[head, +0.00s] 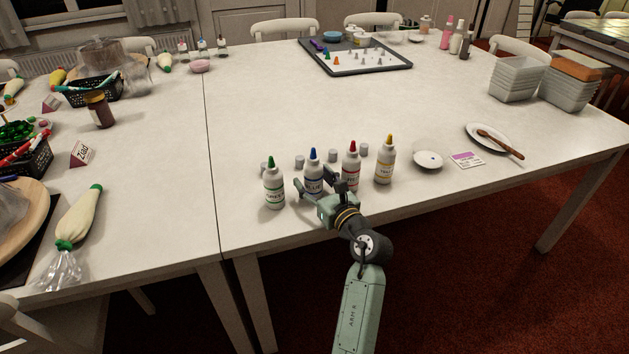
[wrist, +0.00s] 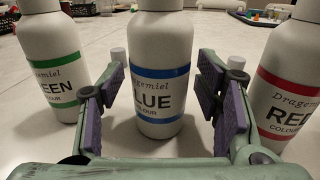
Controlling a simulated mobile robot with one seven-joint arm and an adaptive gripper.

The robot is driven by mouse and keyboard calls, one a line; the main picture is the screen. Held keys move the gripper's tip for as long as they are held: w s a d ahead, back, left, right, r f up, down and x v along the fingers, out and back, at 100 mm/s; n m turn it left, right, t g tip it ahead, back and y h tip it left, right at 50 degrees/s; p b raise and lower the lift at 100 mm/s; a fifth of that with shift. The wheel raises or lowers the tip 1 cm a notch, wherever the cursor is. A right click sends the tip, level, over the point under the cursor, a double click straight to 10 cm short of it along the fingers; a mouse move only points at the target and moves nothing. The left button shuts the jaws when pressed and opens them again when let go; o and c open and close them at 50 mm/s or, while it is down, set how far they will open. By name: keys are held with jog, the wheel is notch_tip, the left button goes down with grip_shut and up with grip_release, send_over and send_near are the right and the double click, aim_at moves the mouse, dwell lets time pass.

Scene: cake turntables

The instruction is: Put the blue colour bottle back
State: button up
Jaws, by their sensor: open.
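The blue colour bottle (head: 313,173) is white with a blue tip and stands upright on the table near its front edge. In the wrist view the blue bottle (wrist: 160,75) stands between the two fingers. My gripper (head: 314,188) is open around it, with a visible gap on each side. The green bottle (head: 274,186) stands to its left and the red bottle (head: 351,165) to its right. The green bottle (wrist: 50,60) and the red bottle (wrist: 288,90) also flank the fingers closely in the wrist view. My gripper hides part of the blue bottle's lower body in the head view.
A yellow-tipped bottle (head: 385,161) stands right of the red one. Several small grey caps (head: 300,162) stand behind the bottles. The table (head: 270,105) behind is clear.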

jog(key=shift+r, duration=0.3)
jog(key=b+v, duration=0.2)
jog(key=v, duration=0.8)
jog(key=shift+s+d+f+b, duration=0.15)
jog(key=shift+s+b, duration=0.1)
jog(key=shift+b, duration=0.05)
jog(key=shift+v, duration=0.75)
